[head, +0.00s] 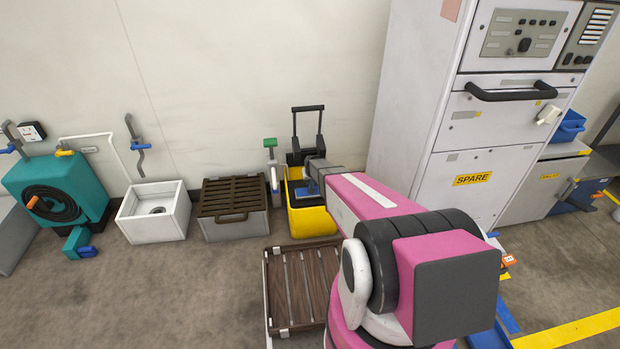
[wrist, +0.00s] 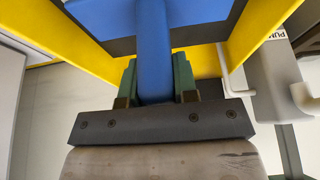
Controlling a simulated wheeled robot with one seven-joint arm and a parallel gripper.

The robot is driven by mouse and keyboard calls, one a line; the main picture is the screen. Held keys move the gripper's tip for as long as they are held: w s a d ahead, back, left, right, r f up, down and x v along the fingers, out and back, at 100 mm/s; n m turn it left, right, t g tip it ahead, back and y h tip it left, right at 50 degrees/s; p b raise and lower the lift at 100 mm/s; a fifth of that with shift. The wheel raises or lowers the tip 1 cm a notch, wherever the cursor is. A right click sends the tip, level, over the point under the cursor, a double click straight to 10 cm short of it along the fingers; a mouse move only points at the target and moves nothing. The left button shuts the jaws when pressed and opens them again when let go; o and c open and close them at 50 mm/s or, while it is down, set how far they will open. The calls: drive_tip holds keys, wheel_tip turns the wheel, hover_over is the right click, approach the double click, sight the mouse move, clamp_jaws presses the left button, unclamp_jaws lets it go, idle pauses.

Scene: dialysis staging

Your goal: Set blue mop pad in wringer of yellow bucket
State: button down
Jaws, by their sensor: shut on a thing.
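The yellow bucket (head: 312,222) stands on the floor against the wall, with a black wringer (head: 296,158) and an upright black handle at its back. My arm reaches over the bucket from the right. In the wrist view, my gripper (wrist: 155,85) is shut on a blue upright part of the blue mop pad (wrist: 105,17), whose flat part spreads beyond the fingers. Yellow bucket walls (wrist: 256,28) show on both sides of the pad. In the head view, a little of the pad (head: 308,189) shows at the bucket's opening. Whether it touches the wringer is hidden.
A brown-grated box (head: 233,192) and a white basin (head: 153,212) stand left of the bucket. A slatted brown tray (head: 300,285) lies in front. A tall white SPARE cabinet (head: 470,150) stands close on the right. Floor at front left is clear.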

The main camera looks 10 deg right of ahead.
drive_tip(key=w, duration=0.2)
drive_tip(key=w+f, duration=0.1)
drive_tip(key=w, duration=0.1)
drive_tip(key=shift+f, duration=0.15)
drive_tip(key=shift+f, duration=0.15)
drive_tip(key=c, duration=0.9)
unclamp_jaws()
drive_tip(key=v, duration=1.3)
drive_tip(key=shift+s, duration=0.1)
drive_tip(key=s+r+g, duration=0.1)
drive_tip(key=s+r, duration=0.5)
drive_tip(key=s, duration=0.4)
drive_tip(key=s+r+g, duration=0.2)
drive_tip(key=s+r, duration=0.4)
drive_tip(key=s, duration=0.5)
drive_tip(key=s+r+g, duration=0.1)
drive_tip(key=s+r, duration=0.5)
drive_tip(key=s, duration=0.5)
drive_tip(key=shift+g, duration=0.3)
